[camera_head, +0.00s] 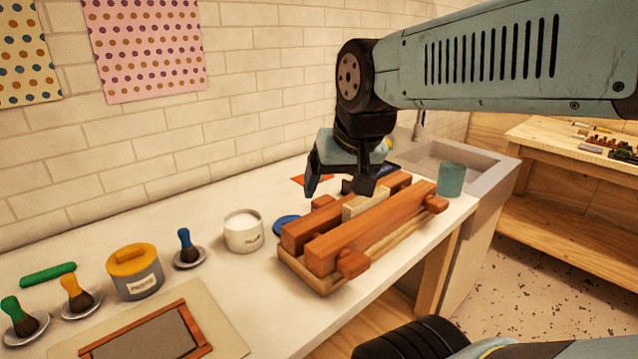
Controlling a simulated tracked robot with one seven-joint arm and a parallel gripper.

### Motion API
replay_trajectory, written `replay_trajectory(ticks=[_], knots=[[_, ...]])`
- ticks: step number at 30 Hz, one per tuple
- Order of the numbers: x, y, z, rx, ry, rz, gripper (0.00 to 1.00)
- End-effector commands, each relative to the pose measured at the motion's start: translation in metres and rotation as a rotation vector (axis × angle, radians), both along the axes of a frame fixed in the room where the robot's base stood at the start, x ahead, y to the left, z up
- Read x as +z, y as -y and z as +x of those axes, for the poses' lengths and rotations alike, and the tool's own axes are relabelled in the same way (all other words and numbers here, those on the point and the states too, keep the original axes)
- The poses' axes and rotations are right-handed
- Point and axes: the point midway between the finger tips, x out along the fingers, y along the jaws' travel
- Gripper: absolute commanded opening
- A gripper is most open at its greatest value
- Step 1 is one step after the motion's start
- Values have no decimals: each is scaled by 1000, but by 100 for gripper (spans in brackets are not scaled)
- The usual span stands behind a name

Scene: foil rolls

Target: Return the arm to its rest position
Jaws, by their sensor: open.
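My arm reaches in from the upper right, and my gripper (340,188) hangs pointing down above the wooden press (345,244). Its fingers are apart, with the left finger clear of the press and the other close above its back edge. The press has two reddish-brown beams on a lighter slatted base, with a pale block (362,206) between the beams. The right finger partly overlaps the press in this view, so I cannot tell whether they touch. No foil roll can be made out.
On the white counter (236,285) stand a white pot (244,232), a yellow-lidded tin (135,272), brushes on small dishes and a framed board (150,338). A teal cup (451,180) stands right of the press by the sink (440,160). A brick wall rises behind.

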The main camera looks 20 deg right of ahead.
Motion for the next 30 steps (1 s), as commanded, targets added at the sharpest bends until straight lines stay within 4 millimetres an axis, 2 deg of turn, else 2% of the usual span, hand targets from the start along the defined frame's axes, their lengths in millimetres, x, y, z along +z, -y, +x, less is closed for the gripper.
replay_trajectory(ticks=[6,30], knots=[[1,1,-14,141,9,-90,83],[1,1,-14,147,9,-94,83]])
